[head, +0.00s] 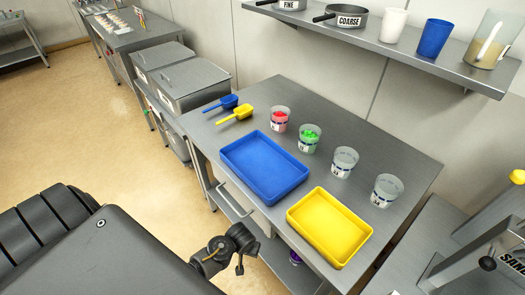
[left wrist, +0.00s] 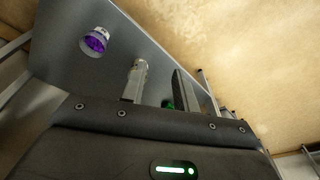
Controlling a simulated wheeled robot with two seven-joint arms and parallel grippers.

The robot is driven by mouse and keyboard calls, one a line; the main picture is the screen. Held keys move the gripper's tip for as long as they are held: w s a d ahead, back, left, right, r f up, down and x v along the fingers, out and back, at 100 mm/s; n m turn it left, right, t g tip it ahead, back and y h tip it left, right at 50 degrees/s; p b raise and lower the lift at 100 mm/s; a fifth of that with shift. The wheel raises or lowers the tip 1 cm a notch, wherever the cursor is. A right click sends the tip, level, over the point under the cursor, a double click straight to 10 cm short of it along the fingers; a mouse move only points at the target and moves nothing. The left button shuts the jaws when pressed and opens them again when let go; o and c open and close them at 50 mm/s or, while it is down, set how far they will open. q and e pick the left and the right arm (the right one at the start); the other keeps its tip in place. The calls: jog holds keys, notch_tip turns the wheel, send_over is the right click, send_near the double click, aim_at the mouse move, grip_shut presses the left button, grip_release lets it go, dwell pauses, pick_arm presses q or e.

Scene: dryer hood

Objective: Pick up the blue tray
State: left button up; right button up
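The blue tray (head: 265,167) lies flat and looks empty on the steel table (head: 408,160), near its front edge. The tray does not show in the left wrist view. My left gripper (left wrist: 168,88) shows in the left wrist view with its two fingers apart and nothing between them that I can make out as held. Its fingers point over a grey surface, away from the blue tray. My right gripper is in neither view.
A yellow tray (head: 330,228) lies right of the blue one. Several cups, including red-filled (head: 280,120) and green-filled (head: 310,138) ones, stand behind. Blue (head: 221,104) and yellow (head: 236,115) scoops lie at the back left. A purple-filled cup (left wrist: 95,41) stands lower down. Floor is clear at left.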

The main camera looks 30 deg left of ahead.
pick_arm(q)
jog(key=w+a+r+n+y+p, duration=0.1)
jog(key=w+r+n+p, duration=0.15)
jog(key=r, duration=0.95)
jog(key=w+r+n+p, duration=0.1)
jog(key=w+r+p, duration=0.15)
jog(key=r, duration=0.95)
jog(key=n+y+p, duration=0.1)
jog(key=n+y, duration=0.1)
jog(key=n, duration=0.6)
send_near(242, 174)
jog(key=shift+g, duration=0.3)
jog(key=shift+w+x, duration=0.2)
jog(key=shift+x, duration=0.7)
jog(key=shift+w+x, duration=0.15)
jog(key=shift+x, duration=0.8)
jog(key=shift+w+x, duration=0.2)
jog(key=shift+x, duration=0.7)
jog(key=shift+a+f+p, duration=0.15)
jog(key=shift+a+p, duration=0.15)
jog(key=shift+p, duration=0.35)
jog(key=p+x, duration=0.1)
jog(key=x, duration=0.2)
jog(key=shift+s+f, duration=0.15)
jog(key=shift+f, duration=0.15)
jog(key=shift+a+f, duration=0.2)
jog(key=shift+f, duration=0.3)
grip_shut()
